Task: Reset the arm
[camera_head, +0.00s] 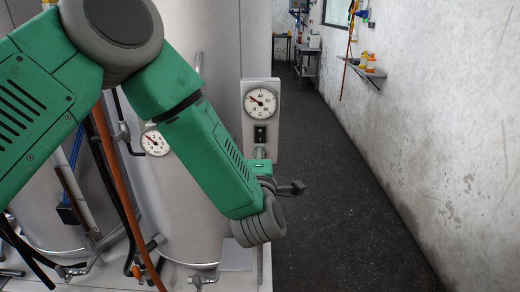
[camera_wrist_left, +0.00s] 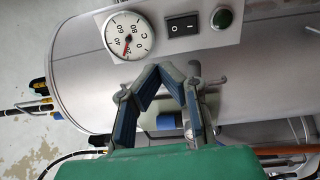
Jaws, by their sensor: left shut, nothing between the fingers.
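My left arm comes in from the left in the head view, green with grey joints, and crosses in front of the pale drums. A small dark part of my left gripper (camera_head: 292,187) shows beyond the wrist; the wrist hides most of it. In the left wrist view the two dark, blue-padded fingers of the left gripper (camera_wrist_left: 161,72) meet at their tips. It is shut and empty, in front of the drum (camera_wrist_left: 85,75) and below the panel in the picture. My right gripper is in neither view.
A grey panel with a temperature gauge (camera_head: 260,102) and a black switch (camera_head: 260,135) stands right behind the arm. Hoses and valves crowd the lower left. The dark floor (camera_head: 340,200) is clear up to the wall (camera_head: 440,110).

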